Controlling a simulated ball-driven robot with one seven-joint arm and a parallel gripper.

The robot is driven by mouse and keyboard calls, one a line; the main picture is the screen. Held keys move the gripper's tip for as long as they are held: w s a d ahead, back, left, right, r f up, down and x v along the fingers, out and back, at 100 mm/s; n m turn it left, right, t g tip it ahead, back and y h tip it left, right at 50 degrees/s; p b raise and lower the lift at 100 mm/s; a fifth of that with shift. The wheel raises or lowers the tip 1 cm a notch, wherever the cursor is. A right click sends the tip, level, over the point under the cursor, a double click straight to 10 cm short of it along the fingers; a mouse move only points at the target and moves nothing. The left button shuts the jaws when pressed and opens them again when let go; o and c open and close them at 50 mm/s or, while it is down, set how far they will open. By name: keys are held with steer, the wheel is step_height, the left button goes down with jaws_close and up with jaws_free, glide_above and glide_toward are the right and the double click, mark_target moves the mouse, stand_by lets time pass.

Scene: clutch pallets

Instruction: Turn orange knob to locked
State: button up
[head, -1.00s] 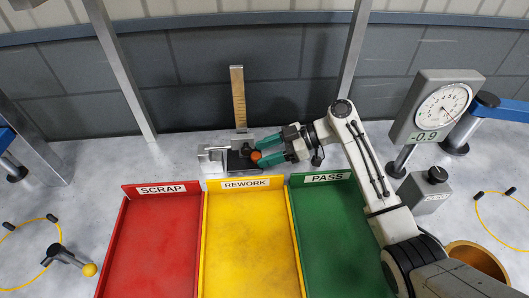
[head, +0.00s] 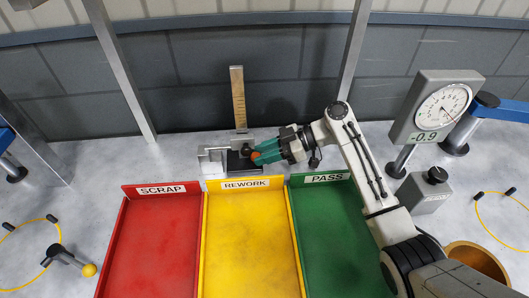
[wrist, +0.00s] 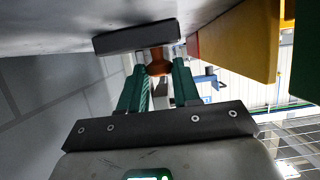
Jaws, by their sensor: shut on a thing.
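The orange knob (head: 255,156) sits on a dark block (head: 239,163) on a grey metal fixture (head: 208,158) behind the yellow tray. In the head view only a small bit of the knob shows between my teal fingers. My gripper (head: 262,154) reaches it from the right and is shut on it. In the wrist view the knob (wrist: 158,62) is between the two fingertips of my gripper (wrist: 160,72), under the dark block (wrist: 137,39). Any lock markings are too small or hidden to read.
Red SCRAP (head: 160,250), yellow REWORK (head: 250,250) and green PASS (head: 335,245) trays stand in front. An upright brass scale (head: 238,97) rises behind the fixture. A dial gauge (head: 438,107) reading -0.9 stands at right.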

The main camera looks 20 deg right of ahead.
steer(key=shift+s+a+r+m+t+p, duration=0.1)
steer(key=shift+a+m+t+p, duration=0.05)
steer(key=shift+m+t+p, duration=0.15)
steer(key=shift+m+t+h, duration=0.5)
steer(key=o, duration=1)
steer(key=b+v, duration=0.1)
steer(key=v, duration=0.6)
steer(key=shift+s+d, duration=0.1)
steer(key=shift+d, duration=0.2)
